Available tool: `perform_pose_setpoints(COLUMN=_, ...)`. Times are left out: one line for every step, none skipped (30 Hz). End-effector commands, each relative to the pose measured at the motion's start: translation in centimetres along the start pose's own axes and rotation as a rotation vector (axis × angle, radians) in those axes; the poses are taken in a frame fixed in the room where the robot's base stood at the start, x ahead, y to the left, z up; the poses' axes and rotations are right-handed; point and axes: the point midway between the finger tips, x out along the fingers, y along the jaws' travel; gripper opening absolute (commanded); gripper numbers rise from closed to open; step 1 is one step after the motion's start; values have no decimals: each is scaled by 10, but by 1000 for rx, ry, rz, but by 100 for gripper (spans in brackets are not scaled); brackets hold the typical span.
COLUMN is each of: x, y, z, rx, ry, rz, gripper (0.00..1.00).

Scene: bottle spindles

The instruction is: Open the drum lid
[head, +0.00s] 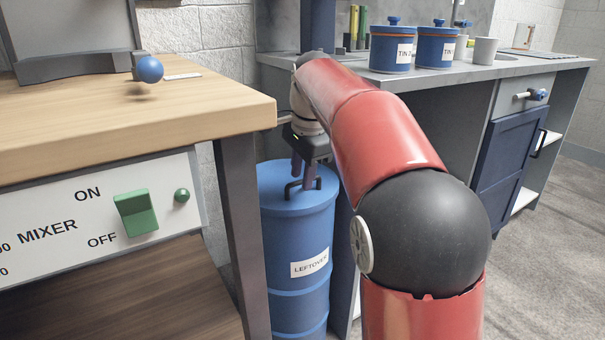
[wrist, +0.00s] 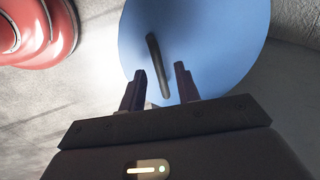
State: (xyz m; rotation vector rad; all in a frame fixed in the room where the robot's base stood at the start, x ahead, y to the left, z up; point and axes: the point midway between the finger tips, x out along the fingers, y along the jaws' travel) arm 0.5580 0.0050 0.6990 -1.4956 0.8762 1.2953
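The blue drum (head: 300,297) stands on the floor between the wooden bench and the grey counter, with a label reading "LEFTOVER". Its round blue lid (head: 269,183) sits on top, and the lid fills the upper middle of the wrist view (wrist: 225,45). A dark bar handle (head: 291,190) stands on the lid; in the wrist view the handle (wrist: 157,65) runs between the lines of the two fingers, just beyond their tips. My gripper (head: 303,172) points down over the lid. In the wrist view my gripper (wrist: 160,72) has its fingers apart with nothing clearly held between them.
The wooden bench (head: 130,110) with a mixer switch panel (head: 60,235) stands close on the left. The grey counter (head: 480,72) on the right holds two blue tins (head: 391,52) and cups. The drum sits in a narrow gap; open floor (head: 540,260) lies to the right.

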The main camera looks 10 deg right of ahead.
Motion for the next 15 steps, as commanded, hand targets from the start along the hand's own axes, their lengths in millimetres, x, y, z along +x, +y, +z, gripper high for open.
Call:
perform_pose_setpoints(x=0, y=0, z=0, rx=0, ry=0, rz=0, gripper=32)
perform_pose_setpoints(x=0, y=0, z=0, rx=0, ry=0, rz=0, gripper=32)
perform_pose_setpoints(x=0, y=0, z=0, rx=0, ry=0, rz=0, gripper=32)
perform_pose_setpoints(x=0, y=0, z=0, rx=0, ry=0, rz=0, gripper=30)
perform_pose_setpoints(x=0, y=0, z=0, rx=0, ry=0, rz=0, gripper=26)
perform_pose_setpoints(x=0, y=0, z=0, rx=0, ry=0, rz=0, gripper=21)
perform_pose_setpoints(x=0, y=0, z=0, rx=0, ry=0, rz=0, gripper=17)
perform_pose_setpoints(x=0, y=0, z=0, rx=0, ry=0, rz=0, gripper=13)
perform_pose_setpoints(x=0, y=0, z=0, rx=0, ry=0, rz=0, gripper=8)
perform_pose_setpoints(x=0, y=0, z=0, rx=0, ry=0, rz=0, gripper=4)
perform_pose_setpoints(x=0, y=0, z=0, rx=0, ry=0, rz=0, gripper=0)
perform_pose_setpoints(x=0, y=0, z=0, rx=0, ry=0, rz=0, gripper=0)
perform_pose_setpoints(x=0, y=0, z=0, rx=0, ry=0, rz=0, gripper=0)
perform_pose_setpoints(x=0, y=0, z=0, rx=0, ry=0, rz=0, gripper=0)
perform_pose_setpoints(x=0, y=0, z=0, rx=0, ry=0, rz=0, gripper=0)
